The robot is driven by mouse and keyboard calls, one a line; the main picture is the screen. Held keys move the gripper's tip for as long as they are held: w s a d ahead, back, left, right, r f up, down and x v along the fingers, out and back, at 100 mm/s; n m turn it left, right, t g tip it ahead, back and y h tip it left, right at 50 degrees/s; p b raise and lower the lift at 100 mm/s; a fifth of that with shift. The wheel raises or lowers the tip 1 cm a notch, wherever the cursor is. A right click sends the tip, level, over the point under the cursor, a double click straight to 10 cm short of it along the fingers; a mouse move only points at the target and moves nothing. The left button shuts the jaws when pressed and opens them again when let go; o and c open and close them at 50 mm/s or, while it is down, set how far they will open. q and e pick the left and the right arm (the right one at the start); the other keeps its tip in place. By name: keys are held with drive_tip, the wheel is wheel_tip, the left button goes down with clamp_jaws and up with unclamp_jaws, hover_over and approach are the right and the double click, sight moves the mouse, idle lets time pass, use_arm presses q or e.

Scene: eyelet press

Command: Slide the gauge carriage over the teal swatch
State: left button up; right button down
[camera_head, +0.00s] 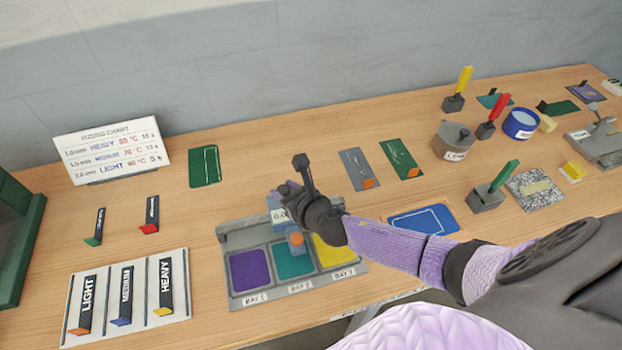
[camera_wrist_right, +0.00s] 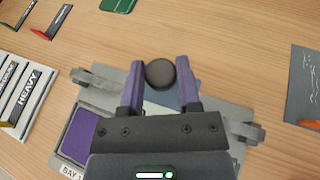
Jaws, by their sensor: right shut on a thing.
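The gauge carriage (camera_head: 279,215) is a blue block with a pale display, on the rail at the back of a grey three-bay tray (camera_head: 236,236). Its orange tip (camera_head: 296,240) appears over the back part of the teal swatch (camera_head: 294,262) in the middle bay; I cannot tell whether it touches. My right gripper (camera_head: 290,200) is at the carriage and hides part of it. My left gripper is out of view.
A purple swatch (camera_head: 249,271) lies in the left bay and a yellow swatch (camera_head: 334,252) in the right bay. A card rack (camera_head: 144,290) stands left of the tray. A lidded pot (camera_head: 453,142) and upright coloured handles stand to the right. Bare wood lies behind the tray.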

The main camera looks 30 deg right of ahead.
drive_tip(key=shift+w+a, duration=0.15)
drive_tip(key=shift+a, duration=0.5)
drive_tip(key=shift+c, duration=1.6)
unclamp_jaws()
drive_tip(key=shift+s+d+r, duration=0.1)
drive_tip(key=shift+s+r, duration=0.05)
drive_tip(key=shift+s, duration=0.25)
drive_tip(key=p+v, duration=0.2)
drive_tip(key=v, duration=0.7)
